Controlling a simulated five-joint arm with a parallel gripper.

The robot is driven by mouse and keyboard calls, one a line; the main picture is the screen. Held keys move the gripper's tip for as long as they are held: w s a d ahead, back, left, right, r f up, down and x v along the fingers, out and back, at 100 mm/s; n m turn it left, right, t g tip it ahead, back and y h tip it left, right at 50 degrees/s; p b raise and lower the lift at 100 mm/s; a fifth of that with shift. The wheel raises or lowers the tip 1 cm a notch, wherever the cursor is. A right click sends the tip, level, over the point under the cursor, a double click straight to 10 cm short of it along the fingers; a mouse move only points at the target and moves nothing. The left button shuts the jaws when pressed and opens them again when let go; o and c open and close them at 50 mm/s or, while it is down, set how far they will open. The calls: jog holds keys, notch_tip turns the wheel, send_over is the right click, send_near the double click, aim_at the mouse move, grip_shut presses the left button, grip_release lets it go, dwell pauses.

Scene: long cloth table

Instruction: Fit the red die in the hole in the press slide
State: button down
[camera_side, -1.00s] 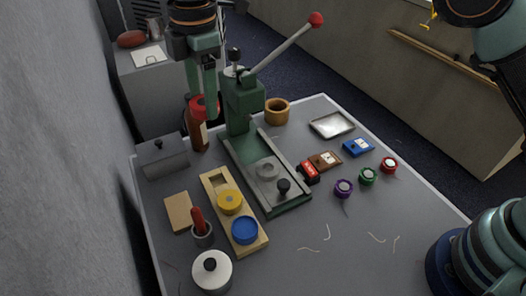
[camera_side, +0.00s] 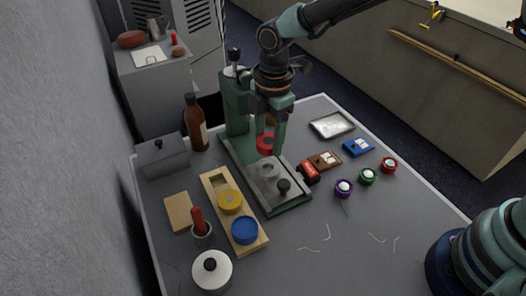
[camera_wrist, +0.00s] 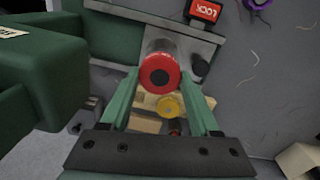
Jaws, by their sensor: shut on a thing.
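The red die (camera_side: 265,143) is between the fingers of my gripper (camera_side: 268,149), which is shut on it. In the wrist view the die (camera_wrist: 158,86) shows its round red face with a dark centre. The green press (camera_side: 237,100) stands at the back of the table. Its grey slide (camera_side: 268,186) carries a round raised seat (camera_side: 268,167) and a black knob (camera_side: 283,186). In the side view the die is held just above and behind the seat, apart from it as far as I can tell. The hole itself is hidden or too small to make out.
A wooden block with a yellow disc (camera_side: 230,201) and a blue disc (camera_side: 245,230) lies left of the press. A brown bottle (camera_side: 195,124) stands behind it. A red lock (camera_side: 309,172) sits close to the slide's right edge. The front right table is mostly clear.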

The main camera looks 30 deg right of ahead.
jog(key=shift+f, duration=2.1)
jog(key=shift+f, duration=0.9)
jog(key=shift+c, duration=0.2)
grip_release()
jog(key=r, duration=1.2)
jog(key=shift+s+d, duration=0.1)
jog(key=shift+s, duration=0.2)
